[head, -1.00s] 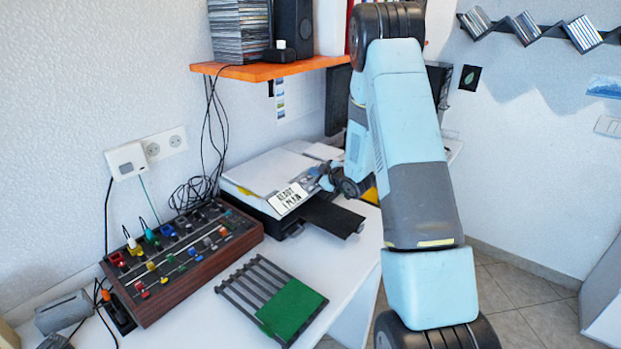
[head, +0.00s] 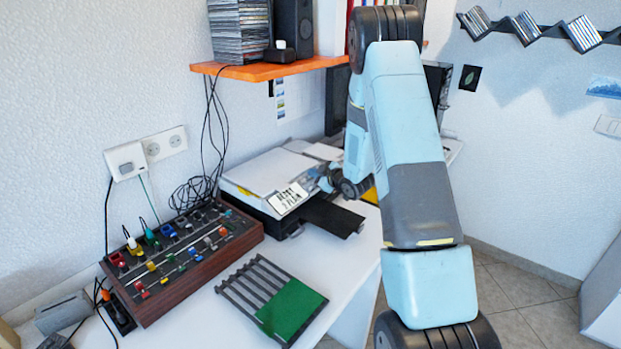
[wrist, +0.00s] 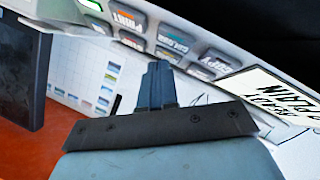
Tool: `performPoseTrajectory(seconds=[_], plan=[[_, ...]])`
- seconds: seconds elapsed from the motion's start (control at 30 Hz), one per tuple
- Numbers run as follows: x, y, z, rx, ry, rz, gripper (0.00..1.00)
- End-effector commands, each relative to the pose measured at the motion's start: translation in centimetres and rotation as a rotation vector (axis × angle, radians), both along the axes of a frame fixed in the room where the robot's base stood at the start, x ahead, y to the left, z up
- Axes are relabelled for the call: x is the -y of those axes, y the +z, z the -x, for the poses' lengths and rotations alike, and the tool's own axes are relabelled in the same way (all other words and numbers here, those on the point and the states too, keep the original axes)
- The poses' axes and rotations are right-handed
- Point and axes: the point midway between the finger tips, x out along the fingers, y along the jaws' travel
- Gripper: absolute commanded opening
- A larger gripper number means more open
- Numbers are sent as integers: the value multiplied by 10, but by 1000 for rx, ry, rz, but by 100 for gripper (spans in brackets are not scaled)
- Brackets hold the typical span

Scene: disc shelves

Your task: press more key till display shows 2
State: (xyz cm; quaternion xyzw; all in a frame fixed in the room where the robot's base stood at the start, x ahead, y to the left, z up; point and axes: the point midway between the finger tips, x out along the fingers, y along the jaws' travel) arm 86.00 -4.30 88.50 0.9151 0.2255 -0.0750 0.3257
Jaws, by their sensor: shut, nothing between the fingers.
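The printer (head: 262,172) sits on the white desk in the head view, with my gripper (head: 326,183) at its front. The wrist view shows a row of grey keys on its panel, among them a key that reads PRINT (wrist: 125,17), a colour key (wrist: 172,40) and a COPY key (wrist: 216,62). A small piece of a green display (wrist: 91,5) shows at the top edge, cut off, so its figure cannot be read. No key marked MORE can be made out. My gripper (wrist: 158,68) is shut and empty, its tips close to the colour key; contact cannot be told.
A lettered white card (head: 288,198) is on the printer's front, beside a black tray (head: 333,215) that juts out. A mixer panel (head: 180,255) and a slatted rack with a green pad (head: 290,309) occupy the desk's left and front. An orange shelf (head: 270,71) hangs above.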

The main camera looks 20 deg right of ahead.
Motion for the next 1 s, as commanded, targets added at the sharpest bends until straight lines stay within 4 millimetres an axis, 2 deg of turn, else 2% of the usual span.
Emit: performPoseTrajectory(seconds=[0.37, 0.8, 1.0], plan=[[0, -1, 0, 0, 0, 0, 0], [4, 13, 6, 0, 0, 0, 0], [4, 14, 6, 0, 0, 0, 0]])
